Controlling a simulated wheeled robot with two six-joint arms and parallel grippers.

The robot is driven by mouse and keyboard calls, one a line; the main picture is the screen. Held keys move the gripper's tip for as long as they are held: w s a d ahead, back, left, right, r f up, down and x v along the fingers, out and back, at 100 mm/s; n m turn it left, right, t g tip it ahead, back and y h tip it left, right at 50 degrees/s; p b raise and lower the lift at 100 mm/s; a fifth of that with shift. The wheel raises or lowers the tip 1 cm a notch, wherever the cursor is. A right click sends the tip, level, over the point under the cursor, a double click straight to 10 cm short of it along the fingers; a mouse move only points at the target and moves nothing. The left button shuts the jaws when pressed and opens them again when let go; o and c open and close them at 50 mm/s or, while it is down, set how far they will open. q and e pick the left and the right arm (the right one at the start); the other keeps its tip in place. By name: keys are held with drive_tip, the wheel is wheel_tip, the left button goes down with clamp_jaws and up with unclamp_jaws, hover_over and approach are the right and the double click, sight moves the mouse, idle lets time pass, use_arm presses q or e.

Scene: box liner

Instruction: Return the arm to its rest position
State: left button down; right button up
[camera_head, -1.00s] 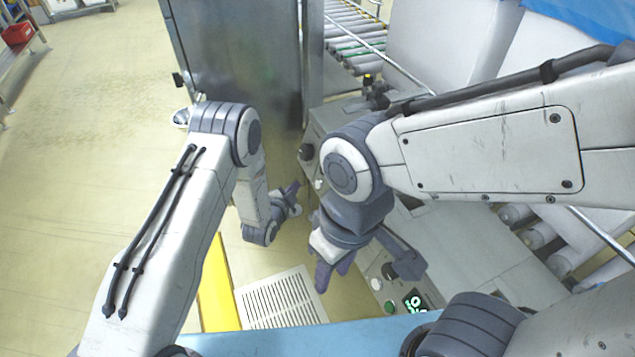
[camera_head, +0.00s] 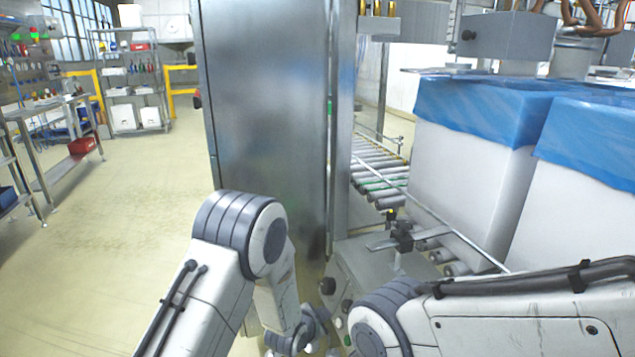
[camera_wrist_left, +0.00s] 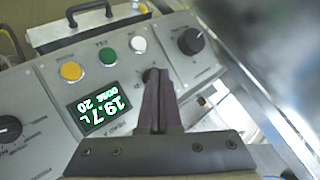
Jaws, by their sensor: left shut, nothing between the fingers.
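My left arm (camera_head: 220,255) comes in from the lower left of the head view and bends down beside the machine's control panel. My left gripper (camera_wrist_left: 157,78) shows in the left wrist view with its dark fingers together and nothing between them. Behind the fingers is the control panel (camera_wrist_left: 215,78), with a lit green display (camera_wrist_left: 97,108), yellow, green and white buttons and a black knob (camera_wrist_left: 191,41). I cannot tell whether the fingers touch the panel. My right arm (camera_head: 520,325) crosses the lower right of the head view. Its gripper is out of frame.
A tall steel cabinet (camera_head: 265,110) stands just beyond my left arm. Right of it are a roller conveyor (camera_head: 378,175) and white boxes (camera_head: 465,180) with blue liners (camera_head: 490,110). Open floor (camera_head: 120,240) lies to the left, with shelves (camera_head: 130,80) farther back.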

use_arm(q)
drive_tip(key=s+r+n+g+y, duration=0.1)
drive_tip(key=s+r+n+g, duration=0.25)
drive_tip(key=s+r, duration=0.9)
drive_tip(key=s+a+r+n+g+y, duration=0.1)
drive_tip(key=s+a+r+g, duration=0.1)
drive_tip(key=s, duration=0.6)
drive_tip(key=s+a+r+n+g+y+p, duration=0.1)
drive_tip(key=s+a+r+g, duration=0.15)
drive_tip(key=s, duration=0.55)
drive_tip(key=s+a+r+n+g, duration=0.1)
drive_tip(key=s+a+r+g, duration=0.1)
drive_tip(key=s, duration=0.6)
wheel_tip(320, 180, up, 20)
drive_tip(key=p, duration=2)
drive_tip(key=shift+w+f, duration=0.2)
drive_tip(key=shift+w, duration=0.15)
